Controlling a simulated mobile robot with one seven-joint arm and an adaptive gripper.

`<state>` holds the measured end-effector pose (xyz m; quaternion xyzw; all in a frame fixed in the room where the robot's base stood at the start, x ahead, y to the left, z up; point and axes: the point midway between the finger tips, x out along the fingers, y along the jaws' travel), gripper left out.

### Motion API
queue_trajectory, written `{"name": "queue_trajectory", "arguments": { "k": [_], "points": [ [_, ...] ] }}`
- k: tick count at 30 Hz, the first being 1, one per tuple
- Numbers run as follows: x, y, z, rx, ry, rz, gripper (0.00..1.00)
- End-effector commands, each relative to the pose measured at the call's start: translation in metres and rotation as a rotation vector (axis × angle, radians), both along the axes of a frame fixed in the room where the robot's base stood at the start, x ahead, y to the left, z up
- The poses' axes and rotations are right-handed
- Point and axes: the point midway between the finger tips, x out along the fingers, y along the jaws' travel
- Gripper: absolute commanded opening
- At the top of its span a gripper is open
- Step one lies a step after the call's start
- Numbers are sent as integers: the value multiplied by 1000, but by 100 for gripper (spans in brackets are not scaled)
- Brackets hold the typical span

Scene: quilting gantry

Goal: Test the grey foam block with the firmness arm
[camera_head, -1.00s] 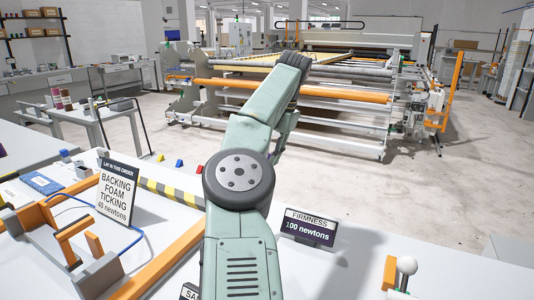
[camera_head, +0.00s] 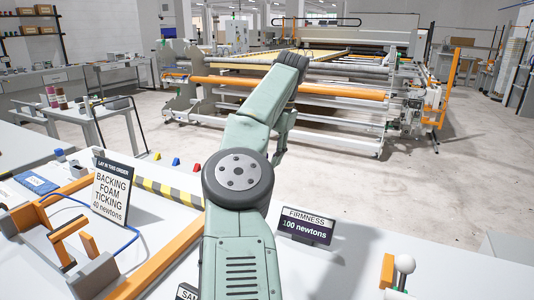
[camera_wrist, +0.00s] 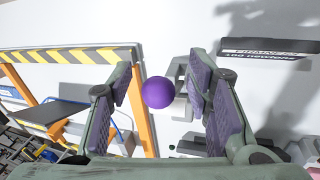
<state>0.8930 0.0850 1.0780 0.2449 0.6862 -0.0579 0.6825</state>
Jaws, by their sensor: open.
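My gripper (camera_wrist: 161,100) is open in the wrist view, with its padded fingers spread on both sides of a purple ball (camera_wrist: 158,92). The ball appears between the fingers, and I see no finger touching it. A pale grey fitting (camera_wrist: 183,88) shows behind the ball; I cannot tell whether they are joined. A sign (camera_head: 306,226) in the head view reads "FIRMNESS 100 newtons", and it also shows in the wrist view (camera_wrist: 270,50). My arm hides the gripper and the ball in the head view. I cannot pick out the grey foam block for certain.
An order sign (camera_head: 111,192) stands at the left beside an orange frame (camera_head: 160,262) with a yellow-black striped bar (camera_head: 170,193). A white knob (camera_head: 404,264) stands by an orange post at the right.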

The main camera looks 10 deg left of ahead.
Motion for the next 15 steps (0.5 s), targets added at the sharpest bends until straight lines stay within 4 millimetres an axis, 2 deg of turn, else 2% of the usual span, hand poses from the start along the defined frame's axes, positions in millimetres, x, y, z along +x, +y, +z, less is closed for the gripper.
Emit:
{"name": "queue_trajectory", "arguments": {
  "k": [5,15],
  "points": [
    [0,-2,5,1,0,0,46],
    [-2,-14,29,1,0,-4,46]
  ]
}}
